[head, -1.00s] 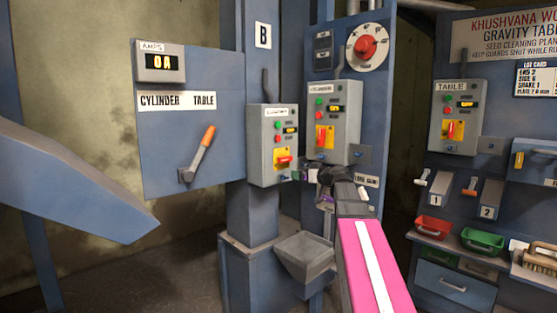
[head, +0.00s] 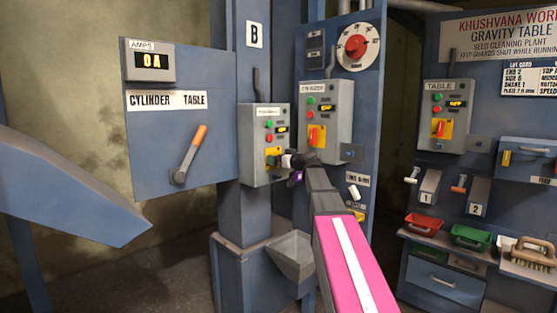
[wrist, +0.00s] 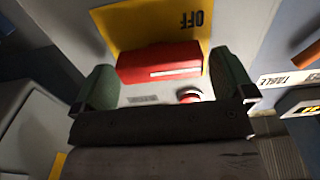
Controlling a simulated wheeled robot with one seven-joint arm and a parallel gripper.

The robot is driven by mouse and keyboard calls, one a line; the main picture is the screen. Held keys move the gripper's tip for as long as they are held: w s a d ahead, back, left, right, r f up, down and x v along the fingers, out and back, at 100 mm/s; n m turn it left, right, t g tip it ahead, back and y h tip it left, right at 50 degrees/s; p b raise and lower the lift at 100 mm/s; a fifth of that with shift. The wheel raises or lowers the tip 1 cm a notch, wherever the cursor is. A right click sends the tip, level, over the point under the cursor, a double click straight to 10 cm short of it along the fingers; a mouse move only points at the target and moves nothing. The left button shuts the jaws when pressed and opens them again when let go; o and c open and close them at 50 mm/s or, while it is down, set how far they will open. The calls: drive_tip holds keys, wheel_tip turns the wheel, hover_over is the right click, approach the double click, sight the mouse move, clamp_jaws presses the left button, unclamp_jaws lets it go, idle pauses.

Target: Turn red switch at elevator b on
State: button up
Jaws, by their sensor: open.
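The red switch (wrist: 160,62) is a red bar handle with a white line, on a yellow plate (wrist: 125,22) marked OFF, upside down in the wrist view. The bar lies across the picture. In the head view it belongs to the grey box (head: 252,125) on the column under the B sign (head: 255,34); my gripper (head: 284,162) hides most of it there. In the wrist view my gripper (wrist: 163,68) is open, with one green-padded finger beside each end of the bar. I cannot tell whether they touch it.
A second grey box (head: 343,112) with its own red switch (head: 315,136) stands close on the right. A red round button (wrist: 188,95) lies between the fingers in the wrist view. A grey hopper (head: 292,254) is below. An orange-handled lever (head: 190,152) is at left.

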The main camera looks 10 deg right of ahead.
drive_tip(key=shift+w+a, duration=0.15)
drive_tip(key=shift+w, duration=0.1)
drive_tip(key=c, duration=0.8)
